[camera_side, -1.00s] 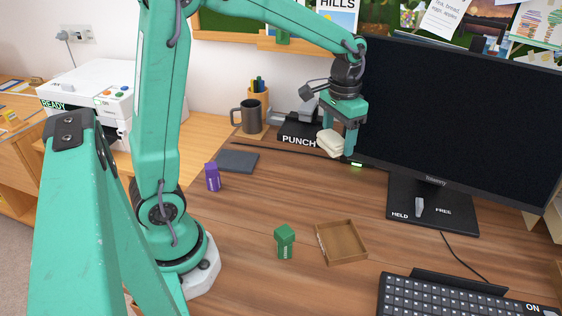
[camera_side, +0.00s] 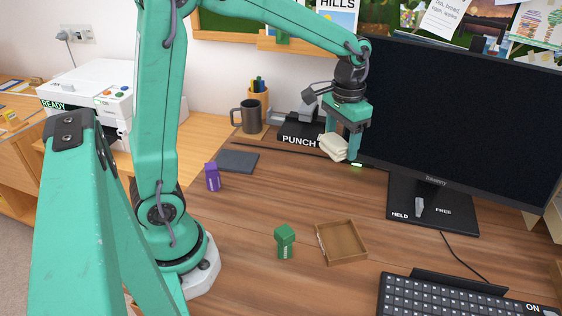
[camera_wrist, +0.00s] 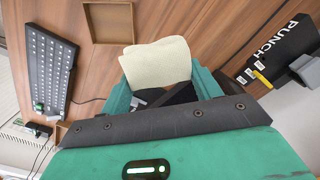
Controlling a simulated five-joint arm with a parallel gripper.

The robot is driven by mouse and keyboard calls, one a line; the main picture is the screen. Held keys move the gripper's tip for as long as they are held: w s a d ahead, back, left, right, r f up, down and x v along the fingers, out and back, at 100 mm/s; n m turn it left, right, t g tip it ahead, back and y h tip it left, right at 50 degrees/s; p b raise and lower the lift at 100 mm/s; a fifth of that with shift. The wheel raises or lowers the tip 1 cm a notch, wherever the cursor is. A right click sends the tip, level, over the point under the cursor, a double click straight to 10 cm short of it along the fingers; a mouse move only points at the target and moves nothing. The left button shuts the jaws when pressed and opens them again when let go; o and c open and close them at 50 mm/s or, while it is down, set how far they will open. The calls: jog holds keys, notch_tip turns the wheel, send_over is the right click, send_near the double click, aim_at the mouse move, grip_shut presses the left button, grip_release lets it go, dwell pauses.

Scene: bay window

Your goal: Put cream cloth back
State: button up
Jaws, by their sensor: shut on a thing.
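The cream cloth (camera_side: 333,147) is folded and held in my gripper (camera_side: 345,150), above the desk between the punch and the monitor. In the wrist view the cloth (camera_wrist: 155,63) sits between the two green fingers of my gripper (camera_wrist: 160,80), which is shut on it. The cloth hides part of the desk behind it. A dark flat pad (camera_side: 238,161) lies bare on the desk to the left of the gripper. A shallow wooden tray (camera_side: 342,242) lies empty on the desk nearer the camera; it also shows in the wrist view (camera_wrist: 108,22).
A green box (camera_side: 285,241) and a purple box (camera_side: 212,177) stand on the desk. The punch (camera_side: 298,134), a grey mug (camera_side: 246,117) and a pen holder stand behind. The monitor (camera_side: 455,120) and keyboard (camera_side: 440,296) are at right. The desk's middle is clear.

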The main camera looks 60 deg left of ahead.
jog(key=s+a+f+n, duration=0.2)
jog(key=s+a+f, duration=0.3)
jog(key=s+a, duration=0.15)
jog(key=n, duration=0.2)
send_over(261, 208)
jog(key=shift+f, duration=4.95)
jog(key=shift+f, duration=1.75)
jog(key=shift+f, duration=0.15)
jog(key=o, duration=1)
jog(key=shift+c, duration=0.2)
jog(key=shift+r, duration=0.2)
